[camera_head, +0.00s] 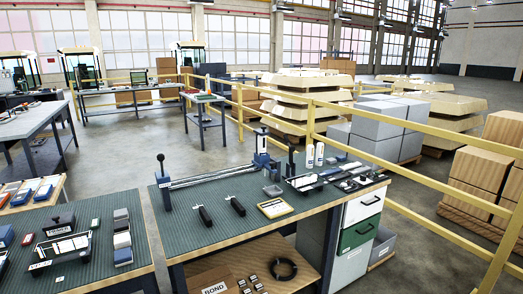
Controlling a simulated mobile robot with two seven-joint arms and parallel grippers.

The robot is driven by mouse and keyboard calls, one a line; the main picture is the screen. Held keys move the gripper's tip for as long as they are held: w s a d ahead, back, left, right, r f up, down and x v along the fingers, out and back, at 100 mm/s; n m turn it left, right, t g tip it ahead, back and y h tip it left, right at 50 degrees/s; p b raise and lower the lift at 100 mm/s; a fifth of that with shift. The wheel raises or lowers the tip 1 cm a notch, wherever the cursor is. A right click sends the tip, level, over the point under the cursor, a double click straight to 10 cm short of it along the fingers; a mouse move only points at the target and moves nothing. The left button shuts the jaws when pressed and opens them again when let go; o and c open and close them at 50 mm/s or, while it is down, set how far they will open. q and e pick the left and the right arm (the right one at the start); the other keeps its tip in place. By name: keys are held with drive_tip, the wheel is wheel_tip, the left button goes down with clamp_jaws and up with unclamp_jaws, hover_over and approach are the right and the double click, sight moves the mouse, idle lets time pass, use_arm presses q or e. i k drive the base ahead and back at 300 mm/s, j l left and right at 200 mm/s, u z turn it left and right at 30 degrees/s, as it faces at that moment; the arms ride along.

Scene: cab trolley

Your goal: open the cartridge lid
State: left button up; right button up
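Two upright white cylinders (310,157), which may be cartridges, stand at the back of the green-topped bench (225,233). Their tops are too small to tell whether a lid is open or shut. Left of them is a blue upright device (262,147) at the end of a long rail (213,179). A lever with a black knob (161,170) stands at the rail's left end. I cannot tell for certain which part is the cartridge lid. Neither of my grippers is in view.
Two black-handled tools (204,215) and a yellow-edged tray (275,208) lie on the bench. A black tray (304,182) holds small parts. A drawer unit (358,235) is under the right end. A second bench (75,262) stands left. Yellow railing (430,199) runs behind.

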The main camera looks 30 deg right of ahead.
sight(263, 132)
drive_tip(key=i+l, duration=0.2)
drive_tip(key=l, duration=0.2)
drive_tip(key=i+l, duration=0.2)
drive_tip(key=l, duration=0.2)
drive_tip(key=i+l, duration=0.15)
drive_tip(key=l, duration=0.2)
drive_tip(key=i+l, duration=0.2)
drive_tip(key=l, duration=0.2)
drive_tip(key=i+l, duration=0.2)
drive_tip(key=l, duration=0.2)
drive_tip(key=i+l, duration=0.2)
drive_tip(key=l, duration=0.2)
drive_tip(key=i+l, duration=0.2)
drive_tip(key=l, duration=0.15)
